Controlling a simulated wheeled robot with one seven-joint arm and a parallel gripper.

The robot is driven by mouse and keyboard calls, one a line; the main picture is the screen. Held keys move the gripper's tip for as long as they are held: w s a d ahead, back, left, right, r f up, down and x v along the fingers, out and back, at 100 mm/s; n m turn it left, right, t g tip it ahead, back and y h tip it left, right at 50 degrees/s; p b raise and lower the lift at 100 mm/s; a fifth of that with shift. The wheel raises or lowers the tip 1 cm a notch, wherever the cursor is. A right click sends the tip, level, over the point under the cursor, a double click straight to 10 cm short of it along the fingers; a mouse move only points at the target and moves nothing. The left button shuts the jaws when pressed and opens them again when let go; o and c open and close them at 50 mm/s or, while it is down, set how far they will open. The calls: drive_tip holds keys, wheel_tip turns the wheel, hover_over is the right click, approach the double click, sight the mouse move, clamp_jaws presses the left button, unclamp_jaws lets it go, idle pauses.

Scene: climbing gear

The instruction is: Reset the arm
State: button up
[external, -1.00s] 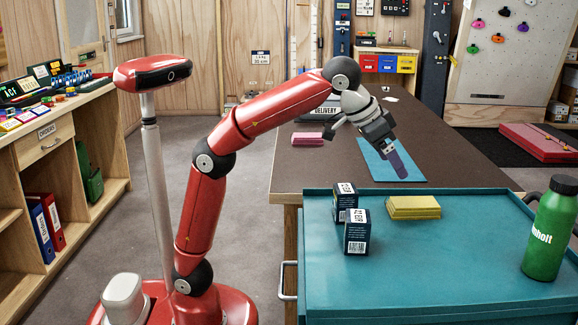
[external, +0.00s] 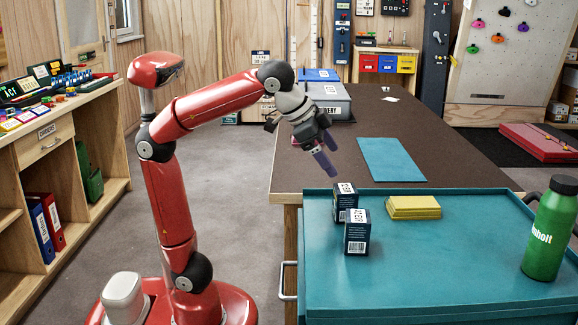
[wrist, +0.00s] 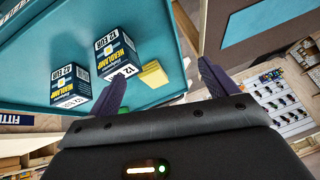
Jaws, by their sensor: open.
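Nothing is held.
Two dark boxes (external: 357,232) (external: 345,201) and a yellow pad stack (external: 414,207) stand on the teal trolley (external: 440,275), with a green bottle (external: 551,230) at right. A blue mat (external: 392,160) and grey delivery box (external: 328,101) are on the brown table (external: 450,150).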

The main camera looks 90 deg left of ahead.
drive_tip(key=s+a+f+m, duration=0.2)
drive_tip(key=s+f, duration=0.3)
drive_tip(key=s, duration=0.3)
drive_tip(key=s+a+f+n, duration=0.1)
drive_tip(key=s+f+n, duration=0.1)
drive_tip(key=f, duration=0.9)
drive_tip(key=s+a+f+n+g+h+b, duration=0.1)
drive_tip(key=s+f, duration=0.2)
drive_tip(key=f, duration=0.9)
drive_tip(key=shift+s+a+f+n, duration=0.15)
drive_tip(key=shift+s+a+n, duration=0.15)
drive_tip(key=shift+s+n, duration=0.1)
